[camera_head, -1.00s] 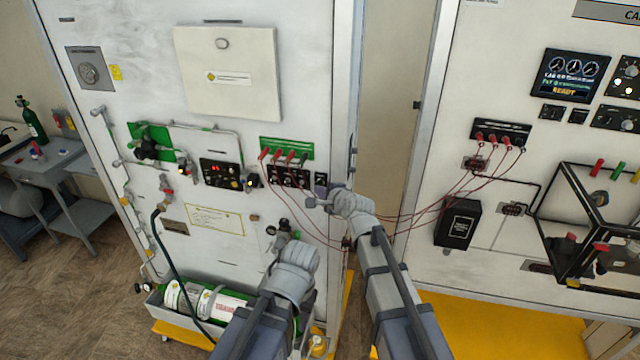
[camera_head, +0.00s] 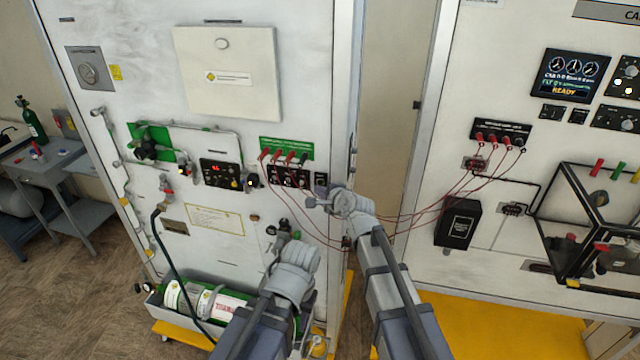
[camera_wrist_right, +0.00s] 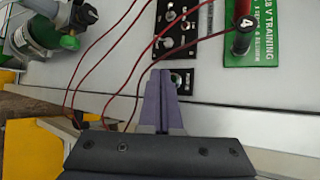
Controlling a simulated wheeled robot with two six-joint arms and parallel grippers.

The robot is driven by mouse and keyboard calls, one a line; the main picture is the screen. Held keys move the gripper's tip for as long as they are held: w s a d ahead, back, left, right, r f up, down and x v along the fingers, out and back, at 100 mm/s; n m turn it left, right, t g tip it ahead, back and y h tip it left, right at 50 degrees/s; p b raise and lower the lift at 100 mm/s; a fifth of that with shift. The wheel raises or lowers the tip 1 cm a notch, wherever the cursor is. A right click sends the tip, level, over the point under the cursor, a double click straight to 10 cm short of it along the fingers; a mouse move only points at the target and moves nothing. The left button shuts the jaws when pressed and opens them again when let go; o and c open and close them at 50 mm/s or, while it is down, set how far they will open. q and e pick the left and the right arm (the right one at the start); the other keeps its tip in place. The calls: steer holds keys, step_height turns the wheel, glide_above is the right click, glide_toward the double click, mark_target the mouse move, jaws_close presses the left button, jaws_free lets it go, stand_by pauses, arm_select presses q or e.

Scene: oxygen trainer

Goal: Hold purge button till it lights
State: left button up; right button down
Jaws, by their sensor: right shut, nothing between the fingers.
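A small black plate with a round button (camera_head: 321,179) sits at the right edge of the left cabinet's front; no label on it is readable. In the right wrist view the plate (camera_wrist_right: 187,82) lies just beyond my right fingertips. My right gripper (camera_head: 318,200) is shut and empty, its tips (camera_wrist_right: 163,74) overlapping the plate's edge; I cannot tell whether they touch the button. The button looks dark, with no clear glow. My left gripper (camera_head: 272,258) is low by the cabinet front, its fingers mostly hidden behind its wrist.
A green placard (camera_head: 286,147) is above. A valve with gauge (camera_head: 283,228) is near my left gripper. A gap separates the cabinets.

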stand_by(0.4)
steer(key=shift+w+d, duration=0.15)
steer(key=shift+w, duration=0.25)
steer(key=shift+w+d, duration=0.1)
steer(key=shift+w, duration=0.3)
stand_by(1.6)
steer(key=shift+s, duration=0.1)
steer(key=shift+s+a, duration=0.2)
steer(key=shift+s, duration=0.5)
steer(key=s, duration=0.2)
steer(key=s+a, duration=0.1)
steer(key=s, duration=0.1)
steer(key=shift+s+a, duration=0.2)
steer(key=shift+s, duration=0.2)
